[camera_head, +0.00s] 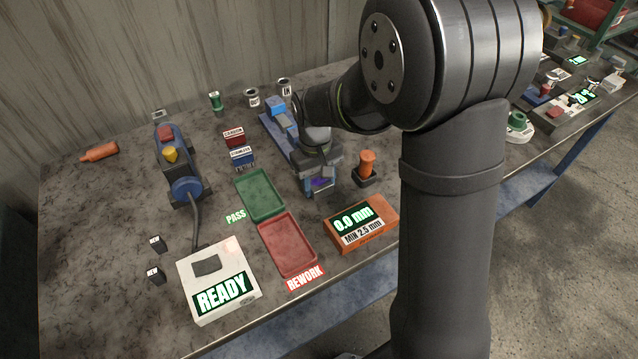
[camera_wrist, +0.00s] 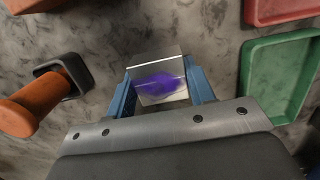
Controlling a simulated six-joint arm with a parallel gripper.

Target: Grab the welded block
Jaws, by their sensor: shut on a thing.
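My gripper (camera_head: 318,186) is shut on the welded block, a small grey metal piece with a purple-blue heat stain. The block (camera_wrist: 158,80) shows between the two blue fingers in the wrist view, with a thin bright line across it above the stain. In the head view the gripper is at the middle of the bench, between the green tray and the orange-handled tool. The gripper hides most of the block there. I cannot tell whether the block touches the bench.
The green PASS tray (camera_head: 280,212) and red REWORK tray (camera_head: 266,231) are empty. An orange gauge (camera_head: 389,237) reads 0.0 mm. An orange-handled tool (camera_head: 367,163) stands in a dark holder close right. A white READY box (camera_head: 250,284) and a blue machine (camera_head: 186,188) are left.

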